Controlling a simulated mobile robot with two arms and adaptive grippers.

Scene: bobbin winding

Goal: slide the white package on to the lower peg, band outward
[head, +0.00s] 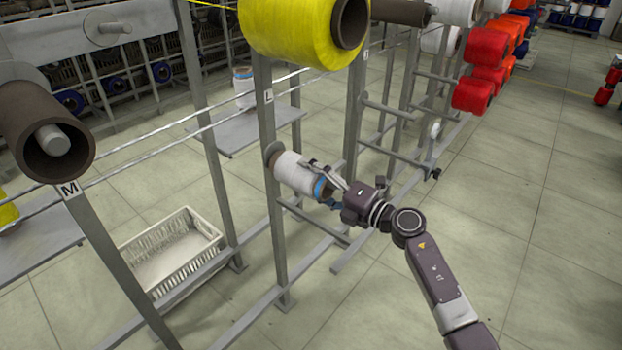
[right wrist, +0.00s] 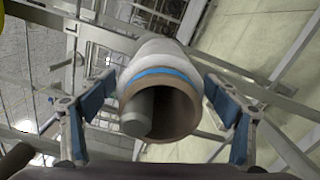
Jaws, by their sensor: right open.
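The white package (head: 296,174) sits on the lower peg of the upright marked L. Its blue band (head: 321,187) is at the outer end, facing my right gripper (head: 325,184). In the right wrist view the package (right wrist: 160,55) shows its brown core and blue band (right wrist: 160,73) towards the camera. The grey peg end (right wrist: 137,120) shows inside the core. My right gripper (right wrist: 160,88) is open, with one finger on each side of the package's outer end and visible gaps to it. My left gripper is not in view.
A large yellow package (head: 290,30) hangs above on the same upright. An empty brown tube (head: 42,125) is on a peg of the upright marked M. A white basket (head: 172,250) stands on the floor. Red packages (head: 485,70) hang farther back.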

